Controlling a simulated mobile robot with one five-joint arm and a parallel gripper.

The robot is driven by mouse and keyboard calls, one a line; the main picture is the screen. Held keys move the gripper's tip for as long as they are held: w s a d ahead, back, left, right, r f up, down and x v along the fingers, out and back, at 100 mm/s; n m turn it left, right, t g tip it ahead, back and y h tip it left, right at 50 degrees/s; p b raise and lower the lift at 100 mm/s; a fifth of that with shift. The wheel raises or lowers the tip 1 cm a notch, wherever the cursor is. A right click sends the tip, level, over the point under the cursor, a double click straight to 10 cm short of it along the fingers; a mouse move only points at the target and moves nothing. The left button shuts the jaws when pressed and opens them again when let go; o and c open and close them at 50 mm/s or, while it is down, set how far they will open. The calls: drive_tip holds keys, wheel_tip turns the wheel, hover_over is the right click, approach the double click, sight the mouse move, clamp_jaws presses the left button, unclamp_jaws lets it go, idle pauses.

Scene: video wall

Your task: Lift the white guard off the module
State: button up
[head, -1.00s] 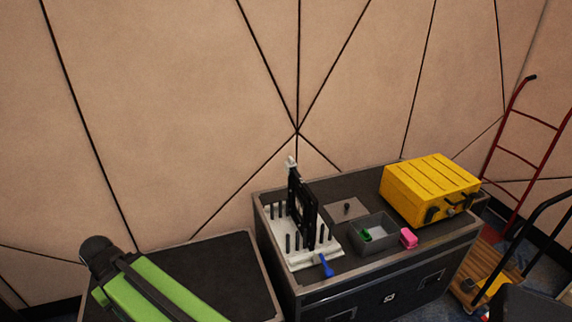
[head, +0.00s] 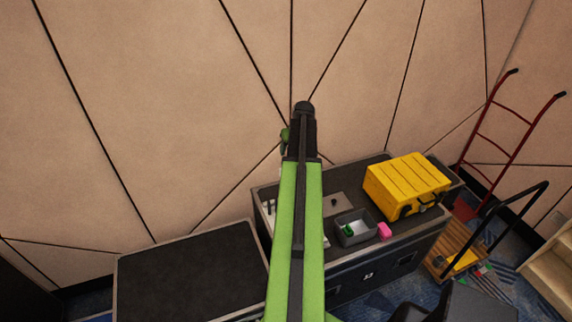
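My green and black arm now reaches up across the middle of the head view and covers most of the work spot. The module and its white guard are hidden behind it. Only slivers of the white stand with black pegs (head: 268,209) show to the left of my arm, on top of the dark case (head: 340,277). My gripper's fingers are not visible, so their state does not show.
A grey bin (head: 355,238) with a green item (head: 347,230) inside sits right of my arm. A lower dark case top (head: 190,270) is bare. A red hand truck (head: 500,140) leans at the right.

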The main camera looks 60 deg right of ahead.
drive_tip(key=b+x, duration=0.3)
drive_tip(key=x, duration=0.1)
drive_tip(key=b+x, duration=0.8)
drive_tip(key=shift+s+a, duration=0.1)
drive_tip(key=shift+a, duration=0.2)
drive_tip(key=shift+w+d+f+b, duration=0.15)
drive_tip(key=shift+w+f+b, duration=0.05)
drive_tip(key=shift+f+b, duration=0.15)
drive_tip(key=b+x, duration=0.5)
drive_tip(key=shift+a+f, duration=0.25)
drive_tip(key=shift+r, duration=0.2)
clamp_jaws()
